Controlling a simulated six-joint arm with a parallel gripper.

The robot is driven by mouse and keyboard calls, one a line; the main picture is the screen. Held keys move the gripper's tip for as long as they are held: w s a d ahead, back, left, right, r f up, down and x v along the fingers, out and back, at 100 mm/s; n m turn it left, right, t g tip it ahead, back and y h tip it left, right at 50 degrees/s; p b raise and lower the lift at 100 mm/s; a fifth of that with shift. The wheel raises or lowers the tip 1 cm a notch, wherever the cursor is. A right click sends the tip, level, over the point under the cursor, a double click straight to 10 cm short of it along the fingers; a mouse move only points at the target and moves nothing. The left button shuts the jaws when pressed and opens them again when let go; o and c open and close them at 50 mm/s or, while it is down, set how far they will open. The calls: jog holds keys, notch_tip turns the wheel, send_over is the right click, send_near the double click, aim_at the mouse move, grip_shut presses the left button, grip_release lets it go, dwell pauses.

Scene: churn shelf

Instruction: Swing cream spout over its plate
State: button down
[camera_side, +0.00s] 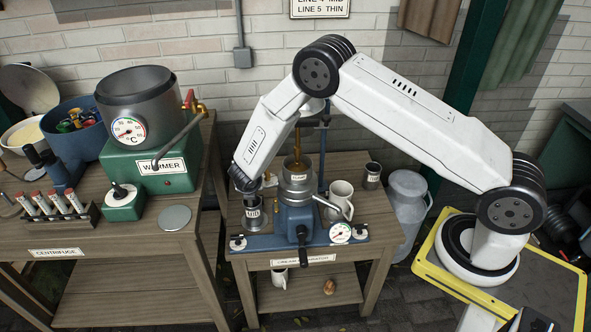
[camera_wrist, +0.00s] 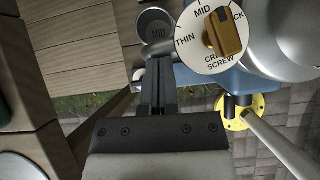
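The cream separator (camera_side: 297,185) stands on the small middle table, with a blue base and a metal bowl. In the wrist view a grey spout (camera_wrist: 157,46) reaches from the machine's side to my fingertips. A round grey plate marked MID (camera_wrist: 155,21) shows just beyond the spout's end, partly hidden by it. My gripper (camera_wrist: 160,62) has its dark fingers close together at the spout; I cannot tell whether the spout is between them. In the side view my gripper (camera_side: 243,186) is left of the bowl, above a labelled metal cup (camera_side: 254,219).
A cream screw dial (camera_wrist: 208,38) with a brass knob sits close to the right of my fingers. A white jug (camera_side: 341,198) and a small can (camera_side: 372,175) stand right of the separator. The left bench holds the green warmer (camera_side: 150,160) and a test tube rack (camera_side: 57,212).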

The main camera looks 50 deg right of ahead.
jog(key=shift+w+d+f+m+g, duration=0.1)
jog(key=shift+w+d+m+g, duration=0.05)
jog(key=shift+w+d, duration=0.5)
jog(key=shift+w+d+f+m+g, duration=0.15)
jog(key=shift+w+d, duration=0.25)
jog(key=shift+w, duration=0.4)
jog(key=shift+r, duration=0.1)
jog(key=shift+s+a+r, duration=0.35)
jog(key=shift+s+a, duration=0.05)
jog(key=shift+a, duration=0.3)
jog(key=a+f+v, duration=0.1)
jog(key=v, duration=1.1)
jog(key=shift+a, duration=0.25)
jog(key=shift+s+r, duration=0.1)
